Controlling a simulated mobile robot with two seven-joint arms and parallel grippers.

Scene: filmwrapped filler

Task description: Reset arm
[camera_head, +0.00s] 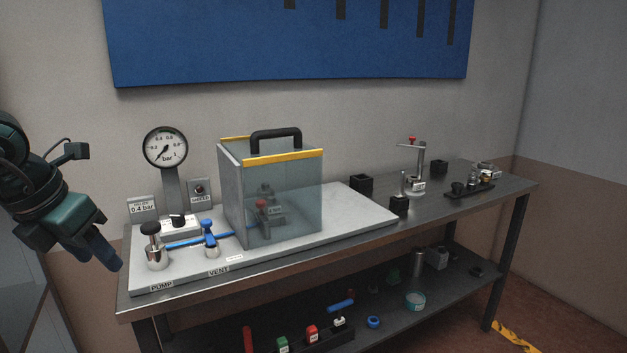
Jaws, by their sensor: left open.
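My left gripper (107,258) hangs at the left of the head view, beside the bench's left end, with its fingers pointing down and right. It is open and looks empty, apart from everything on the bench. My right gripper is not in view. The bench (440,206) is a dark metal table. A light grey base plate (345,212) on it carries a clear box (295,195) with yellow edges and a black handle (276,138). A red-topped part stands inside or behind the box's clear wall.
On the plate's left are a pump knob (152,243), a blue vent valve (209,233) and a pressure gauge (165,149). The lower shelf (390,310) holds several small parts.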

